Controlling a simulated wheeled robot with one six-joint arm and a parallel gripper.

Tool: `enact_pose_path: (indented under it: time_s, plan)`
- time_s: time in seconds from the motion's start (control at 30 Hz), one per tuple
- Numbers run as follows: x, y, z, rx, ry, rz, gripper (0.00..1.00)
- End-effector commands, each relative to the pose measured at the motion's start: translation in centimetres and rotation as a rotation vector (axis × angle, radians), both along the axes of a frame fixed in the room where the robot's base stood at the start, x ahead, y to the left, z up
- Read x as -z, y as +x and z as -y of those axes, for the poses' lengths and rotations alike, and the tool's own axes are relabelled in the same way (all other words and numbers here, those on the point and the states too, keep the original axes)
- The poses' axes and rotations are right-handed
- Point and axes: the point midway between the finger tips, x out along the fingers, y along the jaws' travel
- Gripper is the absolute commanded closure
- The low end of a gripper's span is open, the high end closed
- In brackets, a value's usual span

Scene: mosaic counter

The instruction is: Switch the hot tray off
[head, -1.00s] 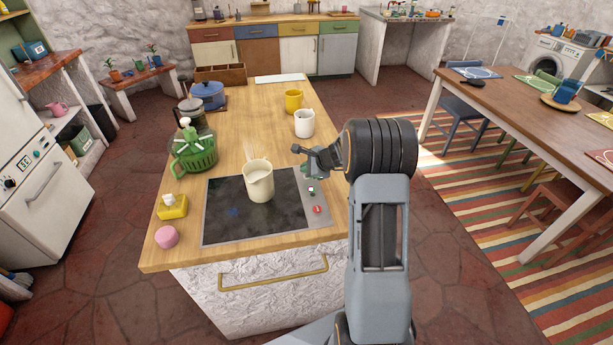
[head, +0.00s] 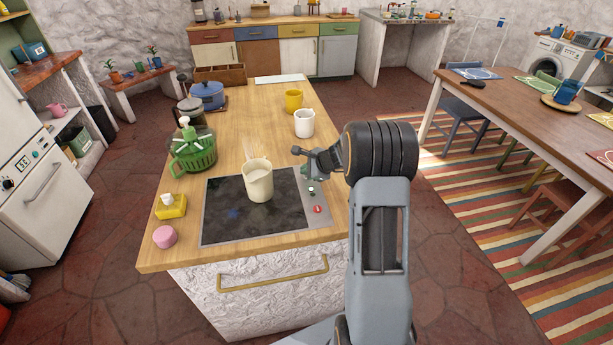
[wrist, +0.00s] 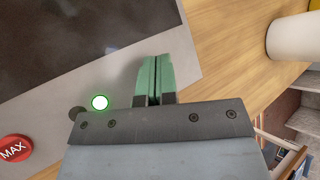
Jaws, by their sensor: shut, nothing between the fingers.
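The hot tray (head: 222,226) is a dark glass plate with a grey control strip on its right, set on the wooden counter. A cream jug (head: 258,182) with pale contents stands on the glass. On the strip, a round lamp glows green (wrist: 100,102) in the wrist view, with a dark round knob or button (wrist: 77,113) beside it, partly hidden by my gripper. A red button marked MAX (wrist: 14,148) is at the lower left; it also shows in the head view (head: 317,209). My gripper (wrist: 153,62) is shut and empty, above the strip's right edge.
A white mug (head: 304,124) and a yellow mug (head: 293,101) stand behind my gripper on the counter.

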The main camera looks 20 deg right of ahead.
Motion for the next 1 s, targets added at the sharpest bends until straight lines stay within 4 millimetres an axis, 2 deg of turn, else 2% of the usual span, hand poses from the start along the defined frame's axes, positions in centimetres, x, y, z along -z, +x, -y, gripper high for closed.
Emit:
enact_pose_path:
  time_s: [0.37, 0.7, 1.0]
  plan:
    - [0.2, 0.0, 0.0, 0.000, 0.000, 0.000, 1.00]
    - [-1.0, 0.0, 0.0, -0.001, -0.001, 0.000, 1.00]
    - [-1.0, 0.0, 0.0, 0.000, 0.000, 0.000, 1.00]
